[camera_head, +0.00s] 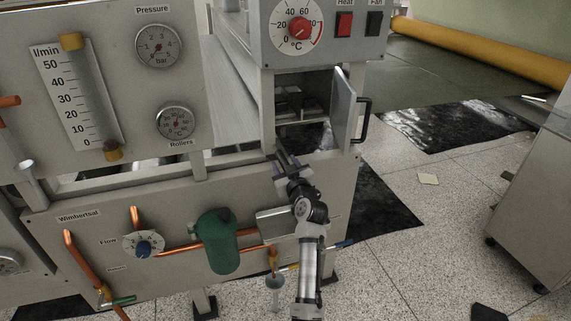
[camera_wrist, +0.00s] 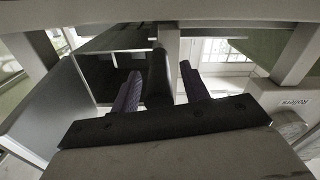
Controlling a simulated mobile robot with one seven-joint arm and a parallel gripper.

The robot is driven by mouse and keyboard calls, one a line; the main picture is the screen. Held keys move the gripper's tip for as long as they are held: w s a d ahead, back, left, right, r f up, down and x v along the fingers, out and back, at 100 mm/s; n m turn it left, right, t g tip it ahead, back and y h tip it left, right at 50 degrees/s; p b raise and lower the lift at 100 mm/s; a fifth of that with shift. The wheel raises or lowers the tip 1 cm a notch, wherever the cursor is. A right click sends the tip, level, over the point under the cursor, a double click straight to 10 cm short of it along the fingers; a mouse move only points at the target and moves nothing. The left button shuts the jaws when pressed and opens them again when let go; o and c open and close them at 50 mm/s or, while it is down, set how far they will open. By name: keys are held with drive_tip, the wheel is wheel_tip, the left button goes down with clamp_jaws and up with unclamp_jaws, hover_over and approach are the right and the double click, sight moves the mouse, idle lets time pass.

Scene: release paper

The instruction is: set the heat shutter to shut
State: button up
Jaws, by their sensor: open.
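A grey hinged door (camera_head: 342,108) with a black handle (camera_head: 364,120) stands open at the right of a grey box under the heat panel; I take it for the heat shutter. No label on it is readable. My gripper (camera_head: 283,163) is open, just below the box opening and left of the door. In the wrist view its purple fingers (camera_wrist: 160,88) stand apart, with a dark upright bar (camera_wrist: 159,72) appearing between them. I cannot tell what that bar is or whether the fingers touch it. A grey panel, possibly the door, shows at the left there (camera_wrist: 52,110).
Above the box are a temperature dial (camera_head: 298,29) and red Heat switch (camera_head: 344,24). Below left, a green cylinder (camera_head: 217,241) and copper pipes (camera_head: 190,251) stick out near my arm. A grey cabinet (camera_head: 532,210) stands at far right; open floor (camera_head: 430,215) lies between.

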clamp_jaws()
idle(0.3)
drive_tip(key=shift+d+f+b, duration=0.15)
drive_tip(key=shift+d+b, duration=0.15)
drive_tip(key=shift+b, duration=0.15)
drive_tip(key=w+d+b, duration=0.2)
drive_tip(key=d+b, duration=0.5)
drive_tip(key=d, duration=0.1)
drive_tip(key=shift+w+r+b, duration=0.2)
drive_tip(key=shift+w+b, duration=0.1)
drive_tip(key=shift+w, duration=0.05)
unclamp_jaws()
drive_tip(key=shift+a, duration=0.1)
